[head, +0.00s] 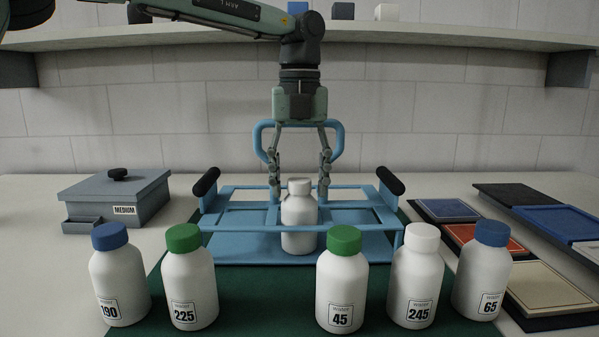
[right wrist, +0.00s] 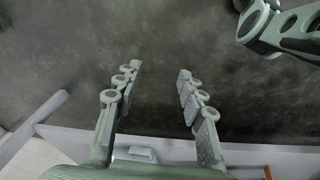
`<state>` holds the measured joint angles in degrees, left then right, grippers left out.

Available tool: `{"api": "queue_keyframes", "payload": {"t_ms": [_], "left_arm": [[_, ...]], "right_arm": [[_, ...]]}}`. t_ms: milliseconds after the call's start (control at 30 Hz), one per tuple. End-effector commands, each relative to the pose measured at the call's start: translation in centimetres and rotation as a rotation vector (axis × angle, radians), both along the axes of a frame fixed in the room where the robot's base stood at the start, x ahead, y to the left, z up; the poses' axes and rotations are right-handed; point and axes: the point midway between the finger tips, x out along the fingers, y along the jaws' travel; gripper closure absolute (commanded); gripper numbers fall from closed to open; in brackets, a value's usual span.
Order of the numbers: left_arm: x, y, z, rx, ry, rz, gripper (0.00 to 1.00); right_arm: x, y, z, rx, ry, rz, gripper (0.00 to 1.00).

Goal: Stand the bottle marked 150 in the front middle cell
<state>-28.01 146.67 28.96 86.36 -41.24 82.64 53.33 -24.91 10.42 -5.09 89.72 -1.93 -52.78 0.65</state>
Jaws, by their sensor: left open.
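A white bottle with a white cap (head: 299,215) stands upright in the front middle cell of the blue rack (head: 360,246). No number shows on the side of it facing me. My left gripper (head: 300,180) points down over the rack, open, with one finger on each side of the bottle's cap and a gap to each. My right gripper (right wrist: 158,75) is open and empty in the right wrist view, above dark grey floor. The other rack cells that I can see look empty.
A grey lidded box (head: 118,195) is left. Coloured trays (head: 545,285) lie right. A shelf (head: 430,36) runs above.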

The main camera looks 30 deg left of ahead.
Motion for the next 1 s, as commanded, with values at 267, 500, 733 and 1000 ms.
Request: {"api": "queue_keyframes", "payload": {"t_ms": [267,500,733,1000], "left_arm": [[0.1,0.0,3.4,-0.002,-0.003,0.001,0.46],[0.1,0.0,8.6,-0.002,-0.002,0.001,0.46],[0.1,-0.1,11.7,-0.002,-0.001,-0.001,0.46],[0.0,0.0,12.3,0.000,0.000,0.000,0.46]], "right_arm": [[-1.0,-0.1,-0.8,-0.001,0.019,-0.002,0.60],[-0.8,0.3,-0.5,0.006,0.009,-0.001,0.60],[-1.2,0.4,-0.9,0.006,0.015,0.000,0.60],[-1.0,0.3,-0.9,0.005,0.014,-0.001,0.60]]}}
